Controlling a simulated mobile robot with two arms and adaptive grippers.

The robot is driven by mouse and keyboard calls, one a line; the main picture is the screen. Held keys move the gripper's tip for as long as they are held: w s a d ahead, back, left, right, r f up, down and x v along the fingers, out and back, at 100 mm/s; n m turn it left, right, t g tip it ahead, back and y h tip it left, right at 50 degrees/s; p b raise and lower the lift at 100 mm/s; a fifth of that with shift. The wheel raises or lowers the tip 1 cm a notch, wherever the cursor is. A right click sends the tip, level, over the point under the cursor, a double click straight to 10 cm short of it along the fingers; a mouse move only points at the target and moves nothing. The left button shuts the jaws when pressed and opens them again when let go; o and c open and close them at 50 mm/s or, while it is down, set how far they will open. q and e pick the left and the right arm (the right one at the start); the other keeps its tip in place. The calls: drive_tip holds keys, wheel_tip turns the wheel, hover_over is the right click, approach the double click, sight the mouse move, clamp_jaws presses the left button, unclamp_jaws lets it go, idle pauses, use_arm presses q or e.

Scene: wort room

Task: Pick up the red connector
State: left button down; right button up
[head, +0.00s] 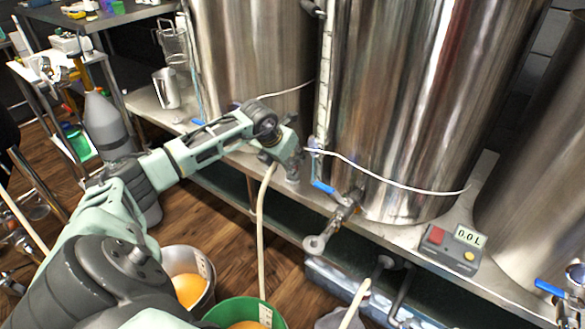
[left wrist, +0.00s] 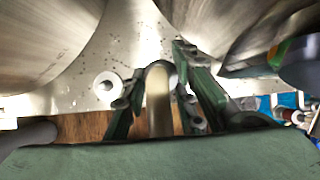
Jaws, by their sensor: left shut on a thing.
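My left gripper (head: 290,160) is at the front edge of the steel bench, between two tanks. Its fingers show in the left wrist view (left wrist: 162,100), closed around the upper end of a beige hose (left wrist: 158,115). In the head view this hose (head: 262,225) hangs from the gripper down toward a green bucket. The hose end looks greyish and rounded in the wrist view; the fingers partly hide it. I cannot make out any red connector in either view. My right gripper is not in view.
Large steel tanks (head: 415,100) stand on the bench. A blue-handled valve (head: 345,200) juts out to the right of the gripper. A grey meter box (head: 452,247) sits on the bench. A steel pot (head: 205,300) and the green bucket (head: 275,314) stand below.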

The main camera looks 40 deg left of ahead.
use_arm(q)
wheel_tip(320, 180, up, 9)
drive_tip(key=shift+r+p, duration=0.1)
drive_tip(key=shift+p, duration=0.85)
drive_tip(key=shift+r, duration=0.4)
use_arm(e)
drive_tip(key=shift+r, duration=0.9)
use_arm(q)
drive_tip(key=shift+r, duration=0.1)
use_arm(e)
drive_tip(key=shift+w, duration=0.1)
use_arm(q)
drive_tip(key=shift+r+p, duration=0.45)
drive_tip(key=shift+p, duration=0.05)
drive_tip(key=shift+r+p, duration=0.35)
drive_tip(key=shift+r, duration=0.1)
wheel_tip(320, 180, up, 2)
drive_tip(key=shift+r+p, duration=0.25)
drive_tip(key=shift+p, duration=0.75)
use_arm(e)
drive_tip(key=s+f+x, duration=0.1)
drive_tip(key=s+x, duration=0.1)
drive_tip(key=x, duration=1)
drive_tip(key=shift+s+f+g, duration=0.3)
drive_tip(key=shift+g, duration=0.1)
